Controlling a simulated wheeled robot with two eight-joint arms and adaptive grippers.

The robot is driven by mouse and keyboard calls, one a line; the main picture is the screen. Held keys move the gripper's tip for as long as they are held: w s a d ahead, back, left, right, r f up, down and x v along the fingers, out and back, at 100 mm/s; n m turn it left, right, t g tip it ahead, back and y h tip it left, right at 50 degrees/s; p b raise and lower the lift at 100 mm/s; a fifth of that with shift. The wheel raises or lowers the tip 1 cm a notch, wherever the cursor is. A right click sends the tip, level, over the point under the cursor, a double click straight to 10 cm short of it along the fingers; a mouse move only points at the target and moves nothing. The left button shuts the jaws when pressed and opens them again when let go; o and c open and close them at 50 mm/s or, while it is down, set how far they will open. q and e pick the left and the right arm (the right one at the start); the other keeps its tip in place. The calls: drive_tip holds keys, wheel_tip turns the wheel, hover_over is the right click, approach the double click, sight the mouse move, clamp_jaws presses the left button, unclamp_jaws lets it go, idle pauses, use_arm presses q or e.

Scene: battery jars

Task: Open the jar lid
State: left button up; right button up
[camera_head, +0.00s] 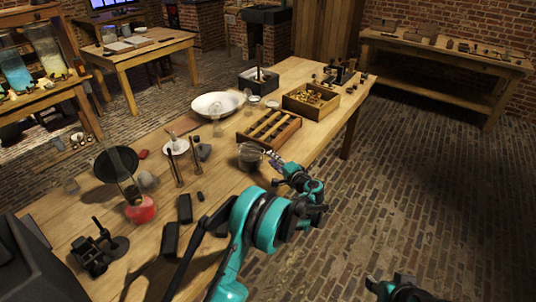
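A small glass jar (250,156) with dark contents stands on the wooden table (225,180), near its right edge. I cannot make out a separate lid on it at this size. My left gripper (273,159) is just to the right of the jar, with its tip close to the jar's side. I cannot tell whether it touches the jar, or whether its fingers are open or shut. Part of my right gripper (400,290) shows at the bottom edge, away from the table over the floor. Its fingers are not clear.
A wooden tray (290,133) with bars is just behind the jar. A box of brass-coloured pieces (311,101) and a white bowl (217,105) stand farther back. Thin upright rods (176,169), a red round object (141,210) and dark blocks (184,208) lie to the left.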

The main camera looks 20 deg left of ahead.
sight(251, 150)
use_arm(q)
drive_tip(key=b+x, duration=0.1)
drive_tip(key=x, duration=0.3)
drive_tip(key=shift+w+a+f, duration=0.1)
drive_tip(key=shift+w+f, duration=0.05)
drive_tip(key=shift+f, duration=0.05)
drive_tip(key=shift+w+a, duration=0.4)
drive_tip(key=shift+a, duration=0.05)
clamp_jaws()
